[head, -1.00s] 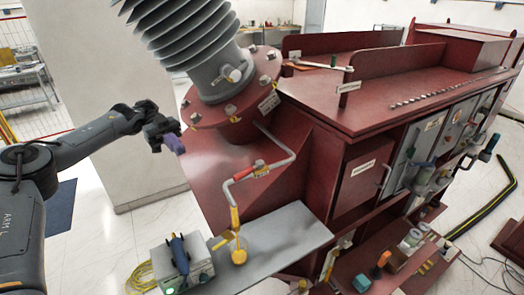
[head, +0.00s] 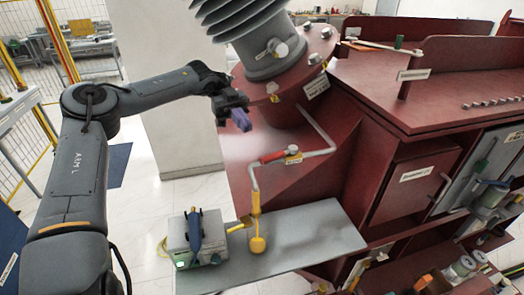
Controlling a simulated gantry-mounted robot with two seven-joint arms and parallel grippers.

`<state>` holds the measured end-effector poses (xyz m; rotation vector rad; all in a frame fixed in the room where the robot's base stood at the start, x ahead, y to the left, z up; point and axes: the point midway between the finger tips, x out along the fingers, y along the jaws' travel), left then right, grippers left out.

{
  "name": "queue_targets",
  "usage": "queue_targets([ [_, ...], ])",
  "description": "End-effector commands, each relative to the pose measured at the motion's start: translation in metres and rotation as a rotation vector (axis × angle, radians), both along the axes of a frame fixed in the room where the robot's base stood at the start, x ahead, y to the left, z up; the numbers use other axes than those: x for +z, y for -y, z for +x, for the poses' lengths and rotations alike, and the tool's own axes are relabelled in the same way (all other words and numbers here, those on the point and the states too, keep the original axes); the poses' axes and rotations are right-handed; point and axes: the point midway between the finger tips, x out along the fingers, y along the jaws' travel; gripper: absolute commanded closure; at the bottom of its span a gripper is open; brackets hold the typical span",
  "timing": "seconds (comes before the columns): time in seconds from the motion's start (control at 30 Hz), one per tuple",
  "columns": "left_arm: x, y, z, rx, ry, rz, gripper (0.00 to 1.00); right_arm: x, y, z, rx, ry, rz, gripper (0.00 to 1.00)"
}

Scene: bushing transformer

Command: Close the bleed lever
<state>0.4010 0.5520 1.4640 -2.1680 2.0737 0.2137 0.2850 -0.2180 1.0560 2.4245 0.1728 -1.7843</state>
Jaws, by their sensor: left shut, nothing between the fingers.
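A lever with a red handle (head: 273,156) sits on a bent grey pipe (head: 318,122) that comes down from the bushing's flange; I take it for the bleed lever. The handle lies roughly along the pipe, beside a small tagged fitting (head: 292,153). My left gripper (head: 241,122) has purple fingertips and is shut and empty. In the picture it is above and left of the red handle, apart from it. The gap in depth is hard to judge. I cannot make out my right gripper.
Below the pipe's yellow end, a yellow cup (head: 258,244) stands on a grey shelf (head: 315,225). A grey box with a blue handle (head: 194,229) is at its left. The ribbed bushing (head: 245,20) rises above the gripper. The red tank (head: 400,95) fills the right.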

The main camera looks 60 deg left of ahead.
Motion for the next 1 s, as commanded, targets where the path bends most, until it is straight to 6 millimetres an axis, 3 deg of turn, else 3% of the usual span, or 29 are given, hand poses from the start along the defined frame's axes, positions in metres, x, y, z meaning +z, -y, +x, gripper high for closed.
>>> queue_targets([
  [0.2, -0.002, 0.044, 0.001, -0.005, 0.003, -0.004, 1.00, 0.021, 0.001, 0.002, 0.003, 0.011, -0.002, 0.57],
  [0.43, -0.010, 0.076, 0.003, -0.004, 0.002, -0.001, 1.00, 0.032, 0.001, 0.002, 0.002, 0.011, -0.002, 0.57],
  [0.63, -0.014, 0.089, 0.004, -0.002, 0.003, 0.000, 1.00, 0.037, 0.000, 0.002, 0.001, 0.011, 0.001, 0.57],
  [1.0, -0.016, 0.092, 0.004, 0.000, 0.002, 0.001, 1.00, 0.037, -0.001, 0.002, -0.004, 0.010, 0.006, 0.57],
])
